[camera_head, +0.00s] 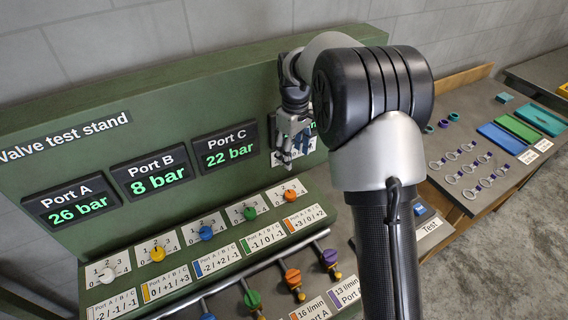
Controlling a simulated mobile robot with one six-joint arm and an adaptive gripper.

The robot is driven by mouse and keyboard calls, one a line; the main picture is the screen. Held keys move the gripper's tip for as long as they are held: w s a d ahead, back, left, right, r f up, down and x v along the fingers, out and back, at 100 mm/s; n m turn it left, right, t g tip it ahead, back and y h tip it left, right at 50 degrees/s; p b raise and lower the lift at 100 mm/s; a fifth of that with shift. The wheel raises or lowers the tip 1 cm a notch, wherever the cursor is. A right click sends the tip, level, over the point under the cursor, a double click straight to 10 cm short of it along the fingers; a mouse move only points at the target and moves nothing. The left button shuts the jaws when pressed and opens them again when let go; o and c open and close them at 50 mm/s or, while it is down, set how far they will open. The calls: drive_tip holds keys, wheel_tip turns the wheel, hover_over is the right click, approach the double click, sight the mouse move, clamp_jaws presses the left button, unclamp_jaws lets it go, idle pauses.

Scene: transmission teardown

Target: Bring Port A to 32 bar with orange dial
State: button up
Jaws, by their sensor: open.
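The Port A display (68,200) on the green valve test stand (180,84) reads 26 bar in green. The orange dial (290,194) is the rightmost in the row of small dials, on a white scale plate. Its label (304,217) below has an orange stripe and reads +3 / 0 / +2 for Port A / B / C. My gripper (284,164) is open and empty. In the picture it is above the orange dial, in front of the stand's upright panel, apart from the dial. My arm hides the panel's right part.
Port B (148,173) reads 8 bar and Port C (225,147) 22 bar. White (106,275), yellow (158,254), blue (206,232) and green (250,213) dials stand left of the orange one. A larger orange knob (293,277) sits on the pipe in front. A parts table (479,204) is right.

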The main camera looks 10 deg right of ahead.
wheel_tip(320, 180, down, 2)
drive_tip(key=w+f, duration=0.1)
drive_tip(key=w, duration=0.1)
drive_tip(key=b, duration=0.3)
approach(291, 193)
drive_tip(key=shift+n, duration=0.3)
wheel_tip(291, 193, down, 9)
drive_tip(key=shift+w+a+r, duration=0.1)
drive_tip(key=shift+w+r, duration=0.05)
drive_tip(key=c, duration=1.1)
